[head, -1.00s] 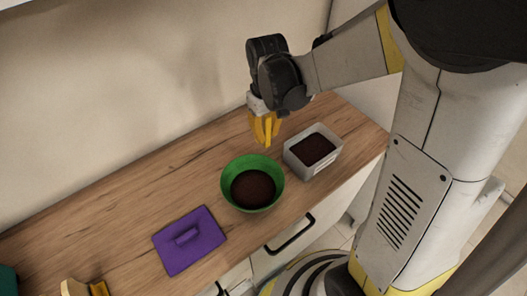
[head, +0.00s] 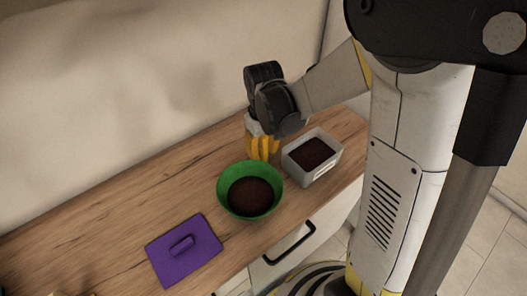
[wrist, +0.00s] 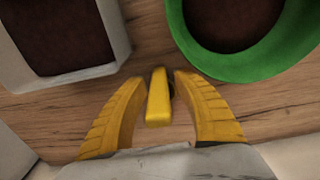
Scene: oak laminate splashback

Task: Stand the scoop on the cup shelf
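My gripper (head: 263,150) hangs low over the counter, behind the gap between the green bowl and the grey box. In the wrist view its two ridged yellow fingers (wrist: 159,85) stand apart and curve inward. A yellow bar (wrist: 158,100), seen almost end-on, lies between them. It looks like the scoop's handle, with something dark beside its far end. Narrow gaps seem to separate it from both fingertips. The scoop's lower part is hidden, and the head view cannot separate it from the yellow fingers. No cup shelf is recognisable in view.
A green bowl (head: 223,187) and a grey box (head: 299,174), both with dark brown contents, stand close to my gripper. A purple slab with a handle (head: 184,250) lies at the front left. The wooden counter (head: 130,213) is clear at the back left, against the wall.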

